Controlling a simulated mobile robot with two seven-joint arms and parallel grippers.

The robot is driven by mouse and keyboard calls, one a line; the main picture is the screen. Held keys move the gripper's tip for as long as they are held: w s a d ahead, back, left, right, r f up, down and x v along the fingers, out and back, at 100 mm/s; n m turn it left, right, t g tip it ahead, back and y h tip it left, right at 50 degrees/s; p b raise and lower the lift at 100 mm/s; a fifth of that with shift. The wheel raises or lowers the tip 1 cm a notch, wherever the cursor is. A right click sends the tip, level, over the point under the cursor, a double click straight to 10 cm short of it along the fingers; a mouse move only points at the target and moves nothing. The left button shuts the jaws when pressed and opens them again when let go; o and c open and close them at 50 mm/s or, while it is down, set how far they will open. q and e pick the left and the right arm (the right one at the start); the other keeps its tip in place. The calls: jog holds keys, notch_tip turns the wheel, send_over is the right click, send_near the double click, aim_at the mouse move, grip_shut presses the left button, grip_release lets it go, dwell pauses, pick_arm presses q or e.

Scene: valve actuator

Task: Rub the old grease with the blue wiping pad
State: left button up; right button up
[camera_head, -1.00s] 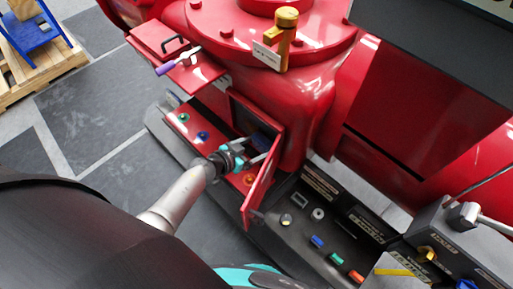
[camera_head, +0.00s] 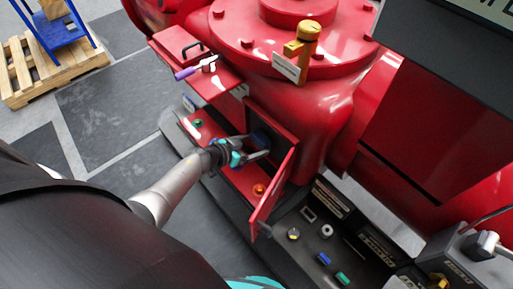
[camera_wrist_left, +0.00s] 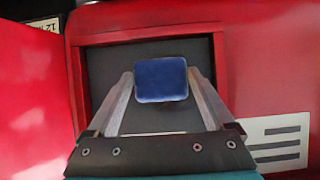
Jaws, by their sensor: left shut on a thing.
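The blue wiping pad (camera_wrist_left: 161,79) is held between the fingertips of my left gripper (camera_wrist_left: 160,85) in the left wrist view. In the head view, my left gripper (camera_head: 264,147) reaches into an open red compartment (camera_head: 284,132) on the side of the red actuator. The pad faces the dark recess (camera_wrist_left: 110,62) inside the compartment frame. I cannot tell whether the pad touches the recess's back surface. I cannot make out the old grease; it may be behind the pad or too dark to see. My right gripper is not in view.
The compartment's red door (camera_head: 273,192) stands open, close to the right of my left gripper. A red ledge (camera_head: 237,183) with coloured knobs lies below. A black tray (camera_head: 318,240) holds small parts.

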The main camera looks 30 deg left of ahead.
pick_arm(q)
jog(key=shift+w+a, duration=0.1)
jog(key=shift+a, duration=0.05)
jog(key=shift+s+d+r+p, duration=0.2)
jog(key=shift+d+r+p, duration=0.3)
jog(key=shift+p, duration=0.45)
jog(key=shift+s+d+r+p, duration=0.15)
jog(key=shift+d+r+p, duration=0.3)
jog(key=shift+p, duration=0.5)
jog(key=shift+s+d+f+p, duration=0.1)
jog(key=shift+s+d+p, duration=0.25)
jog(key=shift+d, duration=0.55)
jog(key=shift+s+d+p, duration=0.3)
jog(key=shift+s+d, duration=0.1)
jog(key=shift+d, duration=0.5)
jog(key=shift+s+d+f+p, duration=0.1)
jog(key=shift+s+d+p, duration=0.25)
jog(key=shift+d, duration=0.55)
jog(key=shift+a, duration=0.1)
